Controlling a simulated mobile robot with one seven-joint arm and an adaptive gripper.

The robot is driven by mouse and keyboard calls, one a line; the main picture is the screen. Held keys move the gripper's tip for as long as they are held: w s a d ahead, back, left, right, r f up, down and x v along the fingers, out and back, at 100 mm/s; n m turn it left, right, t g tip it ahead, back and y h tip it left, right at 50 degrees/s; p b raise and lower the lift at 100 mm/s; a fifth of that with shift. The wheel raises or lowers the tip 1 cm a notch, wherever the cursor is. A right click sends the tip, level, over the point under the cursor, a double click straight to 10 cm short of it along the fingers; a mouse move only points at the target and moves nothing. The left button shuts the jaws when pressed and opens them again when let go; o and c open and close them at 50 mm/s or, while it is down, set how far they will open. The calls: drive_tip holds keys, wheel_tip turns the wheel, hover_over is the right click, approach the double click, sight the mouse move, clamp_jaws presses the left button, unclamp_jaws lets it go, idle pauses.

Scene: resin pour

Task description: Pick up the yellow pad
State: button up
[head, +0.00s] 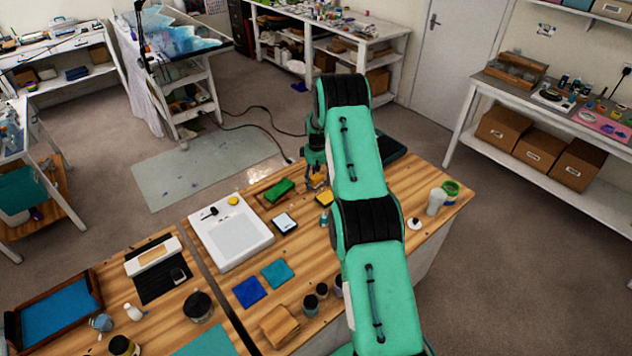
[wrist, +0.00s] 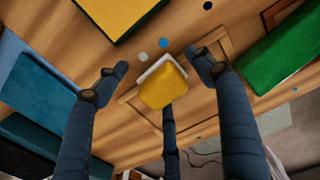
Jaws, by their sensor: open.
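A small yellow pad (wrist: 163,88) with a white edge lies on the wooden table, close to the middle of the wrist view. My gripper (wrist: 160,70) is open above it, with one finger to each side and another below it in the picture. No finger visibly grips it. In the head view my gripper (head: 316,172) is over the far part of the table, and its fingers partly hide a patch of yellow. A larger yellow piece with a dark edge (wrist: 112,12) lies near the top of the wrist view; it appears nearer in the head view (head: 325,199).
A green block (wrist: 282,48) lies at the right of the wrist view, and blue pieces (wrist: 42,88) at the left. In the head view, a white board (head: 230,235) with a round yellow piece (head: 233,201) and a white-topped pad (head: 285,222) stand nearer.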

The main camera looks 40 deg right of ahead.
sight(317, 176)
idle(0.4)
drive_tip(key=c, duration=1.4)
drive_tip(key=shift+o, duration=0.2)
drive_tip(key=shift+r, duration=0.1)
drive_tip(key=shift+r, duration=0.75)
wheel_tip(317, 176, up, 2)
drive_tip(key=s+a, duration=0.2)
drive_tip(key=s, duration=0.2)
drive_tip(key=s+a+r, duration=0.1)
drive_tip(key=s+a, duration=0.2)
drive_tip(key=s, duration=0.2)
drive_tip(key=s+a, duration=0.3)
drive_tip(key=s, duration=0.2)
drive_tip(key=shift+r+b, duration=0.15)
drive_tip(key=shift+b, duration=0.2)
